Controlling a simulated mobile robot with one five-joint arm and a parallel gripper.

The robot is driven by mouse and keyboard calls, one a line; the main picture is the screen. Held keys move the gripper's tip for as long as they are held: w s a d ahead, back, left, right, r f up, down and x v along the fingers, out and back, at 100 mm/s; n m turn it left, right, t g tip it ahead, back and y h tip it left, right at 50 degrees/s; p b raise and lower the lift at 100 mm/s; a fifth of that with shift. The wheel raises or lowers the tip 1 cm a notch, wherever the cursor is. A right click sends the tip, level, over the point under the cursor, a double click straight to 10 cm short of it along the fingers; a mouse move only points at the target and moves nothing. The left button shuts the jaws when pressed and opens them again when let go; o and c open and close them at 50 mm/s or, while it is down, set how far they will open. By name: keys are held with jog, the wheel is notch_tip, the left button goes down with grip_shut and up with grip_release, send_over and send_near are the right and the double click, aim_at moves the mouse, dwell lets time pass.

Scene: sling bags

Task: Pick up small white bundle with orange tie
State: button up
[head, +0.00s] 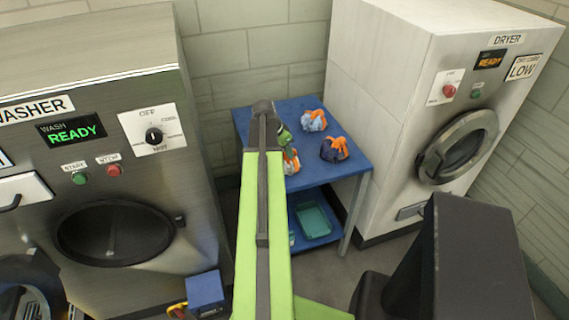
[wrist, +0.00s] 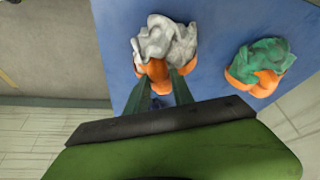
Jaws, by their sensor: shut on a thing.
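The small white bundle (wrist: 165,40) with its orange tie (wrist: 155,71) is at the top middle of the wrist view, over the blue tabletop. My gripper (wrist: 165,78) has its two dark green fingers on either side of the orange part, shut on it. I cannot tell whether the bundle is clear of the tabletop. In the head view, a white and orange bundle (head: 291,161) shows just right of my arm, partly hidden by it. The fingertips are not clear in that view.
A green bundle with orange (wrist: 262,70) lies to the right in the wrist view. A light blue bundle (head: 313,120) and a dark navy bundle (head: 334,149) are on the blue table (head: 350,175). The washer (head: 100,170) and dryer (head: 400,100) flank it. A teal tray (head: 312,222) sits below.

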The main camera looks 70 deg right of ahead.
grip_shut()
dwell(0.8)
jog(key=shift+r+p, duration=0.5)
notch_tip(320, 180, up, 4)
jog(key=p, duration=0.3)
jog(key=shift+f+p, duration=0.1)
jog(key=shift+p, duration=0.3)
jog(key=s+a+r+p, duration=0.6)
jog(key=s+a, duration=0.1)
jog(key=s, duration=0.2)
jog(key=shift+s, duration=0.15)
